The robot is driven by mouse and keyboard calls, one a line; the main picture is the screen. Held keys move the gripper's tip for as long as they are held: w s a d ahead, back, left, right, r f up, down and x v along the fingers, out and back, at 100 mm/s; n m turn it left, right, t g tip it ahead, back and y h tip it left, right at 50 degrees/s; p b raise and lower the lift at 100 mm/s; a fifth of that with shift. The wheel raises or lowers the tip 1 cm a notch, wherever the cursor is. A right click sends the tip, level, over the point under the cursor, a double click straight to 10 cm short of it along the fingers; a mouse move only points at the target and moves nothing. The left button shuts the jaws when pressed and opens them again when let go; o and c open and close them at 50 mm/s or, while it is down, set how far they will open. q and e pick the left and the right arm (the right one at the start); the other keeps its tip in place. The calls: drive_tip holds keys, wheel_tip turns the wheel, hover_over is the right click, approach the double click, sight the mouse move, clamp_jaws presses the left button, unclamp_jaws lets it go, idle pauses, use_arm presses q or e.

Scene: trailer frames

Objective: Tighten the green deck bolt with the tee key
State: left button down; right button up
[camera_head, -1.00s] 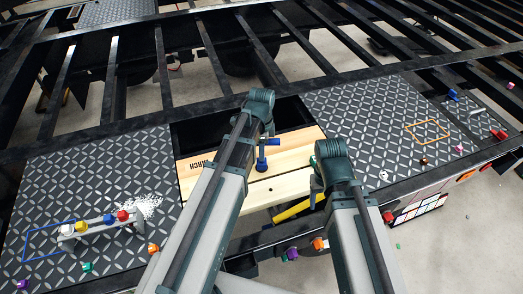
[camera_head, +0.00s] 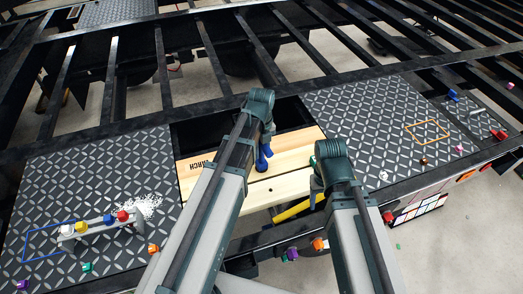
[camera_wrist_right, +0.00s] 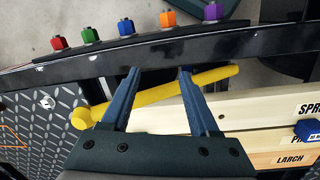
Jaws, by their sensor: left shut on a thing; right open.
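My left gripper (camera_head: 266,143) is over the wooden boards, shut on a bright blue piece (camera_head: 262,160). Its label and lower part show in the right wrist view (camera_wrist_right: 308,130). I cannot tell for sure whether it is the tee key. My right gripper (camera_wrist_right: 158,72) is open; a yellow bar (camera_wrist_right: 160,92) shows between and behind its fingers, not clasped. A green hex-headed bolt (camera_wrist_right: 92,36) stands in a row with other colours along the dark rail. Another green piece (camera_head: 87,267) is at the left deck's front edge. I cannot tell which is the deck bolt.
A grey rack (camera_head: 97,228) with white, yellow, blue and red knobs stands on the left tread plate (camera_head: 110,185). White granules (camera_head: 147,205) lie beside it. The right tread plate (camera_head: 365,115) has an orange outline and a few small pieces. Open frame bars lie behind.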

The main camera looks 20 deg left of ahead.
use_arm(q)
drive_tip(key=shift+r, duration=0.1)
use_arm(e)
drive_tip(key=shift+r, duration=0.1)
idle(0.3)
use_arm(q)
drive_tip(key=shift+r+p, duration=2.45)
drive_tip(key=shift+p, duration=0.1)
use_arm(e)
wheel_tip(320, 180, up, 5)
drive_tip(key=shift+f, duration=0.1)
